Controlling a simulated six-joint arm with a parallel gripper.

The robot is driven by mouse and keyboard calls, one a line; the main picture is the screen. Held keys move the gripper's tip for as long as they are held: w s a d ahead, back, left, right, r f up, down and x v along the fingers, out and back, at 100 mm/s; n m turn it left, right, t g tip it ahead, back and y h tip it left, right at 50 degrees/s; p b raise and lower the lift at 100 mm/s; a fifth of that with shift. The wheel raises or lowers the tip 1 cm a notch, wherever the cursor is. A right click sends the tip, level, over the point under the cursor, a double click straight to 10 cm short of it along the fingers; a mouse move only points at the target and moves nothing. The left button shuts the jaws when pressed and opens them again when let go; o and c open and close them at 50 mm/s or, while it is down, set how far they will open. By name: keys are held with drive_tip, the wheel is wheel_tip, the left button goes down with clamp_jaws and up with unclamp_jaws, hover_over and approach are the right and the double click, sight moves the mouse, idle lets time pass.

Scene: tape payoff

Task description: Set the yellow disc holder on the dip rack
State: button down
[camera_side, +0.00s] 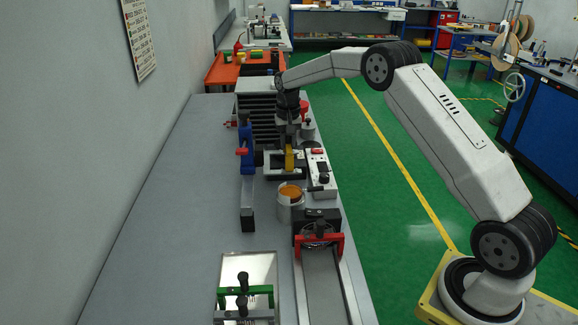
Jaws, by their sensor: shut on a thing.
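My gripper (288,143) points down over the bench at the far end of my arm. It is shut on the yellow disc holder (289,159), a small upright yellow piece just below the fingers. The holder is in front of or over a dark low frame (270,171) with a pale inside, which may be the dip rack. I cannot tell from this angle whether the holder touches it. The fingertips are small and partly hidden.
A metal cup with orange content (290,203) stands nearer the camera. A white control box (319,174) is at right, a blue clamp stand (246,160) at left. A dark stack of drawers (258,117) is behind. The grey bench (170,215) is clear at left.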

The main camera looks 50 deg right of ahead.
unclamp_jaws()
drive_tip(key=shift+f, duration=0.1)
idle(0.3)
drive_tip(key=shift+r, duration=3.55)
drive_tip(key=shift+s+a, duration=0.1)
drive_tip(key=shift+s+a, duration=0.25)
drive_tip(key=shift+a, duration=0.2)
drive_tip(key=s+a+f+n+t, duration=0.1)
drive_tip(key=s+a+f+n, duration=0.1)
drive_tip(key=s+a, duration=0.3)
drive_tip(key=s+a+f+n, duration=0.2)
drive_tip(key=s+a, duration=0.3)
drive_tip(key=s, duration=0.8)
drive_tip(key=s+a+f+n+t, duration=0.1)
drive_tip(key=s+a, duration=0.4)
drive_tip(key=s, duration=0.5)
drive_tip(key=shift+a+f+n+t, duration=0.35)
drive_tip(key=shift+f+n, duration=0.5)
drive_tip(key=shift+n, duration=0.35)
